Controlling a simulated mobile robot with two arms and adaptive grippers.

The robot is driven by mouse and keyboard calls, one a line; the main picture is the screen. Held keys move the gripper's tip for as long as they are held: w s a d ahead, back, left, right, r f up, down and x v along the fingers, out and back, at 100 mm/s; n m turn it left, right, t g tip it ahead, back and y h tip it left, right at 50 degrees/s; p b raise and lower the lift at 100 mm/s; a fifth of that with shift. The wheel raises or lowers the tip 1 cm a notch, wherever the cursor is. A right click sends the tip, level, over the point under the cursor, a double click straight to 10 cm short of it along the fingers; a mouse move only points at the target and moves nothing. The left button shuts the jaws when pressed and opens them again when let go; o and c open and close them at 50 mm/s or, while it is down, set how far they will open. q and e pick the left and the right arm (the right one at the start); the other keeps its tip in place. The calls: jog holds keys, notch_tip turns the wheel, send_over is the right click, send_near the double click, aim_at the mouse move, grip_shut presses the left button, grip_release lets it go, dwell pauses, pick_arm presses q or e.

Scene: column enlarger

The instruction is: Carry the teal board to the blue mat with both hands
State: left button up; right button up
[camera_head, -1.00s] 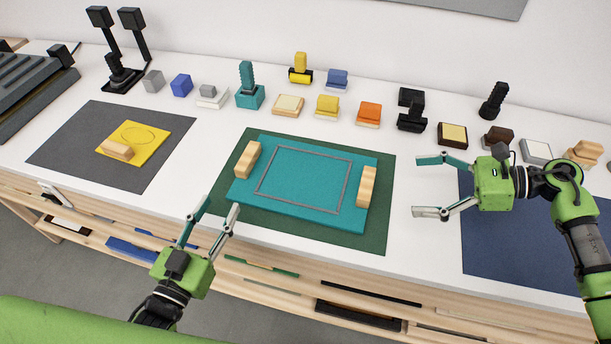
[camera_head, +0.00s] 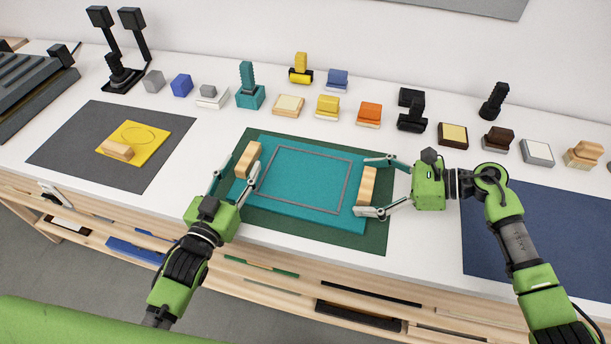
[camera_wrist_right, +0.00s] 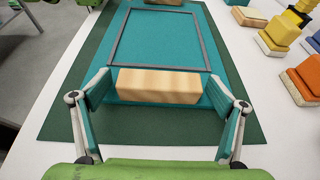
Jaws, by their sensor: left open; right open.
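The teal board (camera_head: 308,181) lies flat on the dark green mat (camera_head: 374,239), with a wooden block handle at each end. My left gripper (camera_head: 236,170) is open, its fingers on either side of the left wooden handle (camera_head: 248,160). My right gripper (camera_head: 371,187) is open, its fingers on either side of the right wooden handle (camera_head: 367,186). In the right wrist view that handle (camera_wrist_right: 158,86) sits between the spread fingers with gaps at both ends. The blue mat (camera_head: 550,238) lies at the right, partly covered by my right arm.
A grey mat (camera_head: 75,150) with a yellow board (camera_head: 150,137) lies at the left. Several small blocks and stamps, including an orange one (camera_head: 369,114), line the back of the white table. Drawers (camera_head: 280,283) run below its front edge.

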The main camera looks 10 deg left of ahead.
pick_arm(q)
grip_shut()
pick_arm(e)
jog(key=c, duration=1.8)
pick_arm(q)
jog(key=shift+r, duration=0.2)
pick_arm(e)
jog(key=shift+o, duration=0.2)
jog(key=shift+r, duration=0.15)
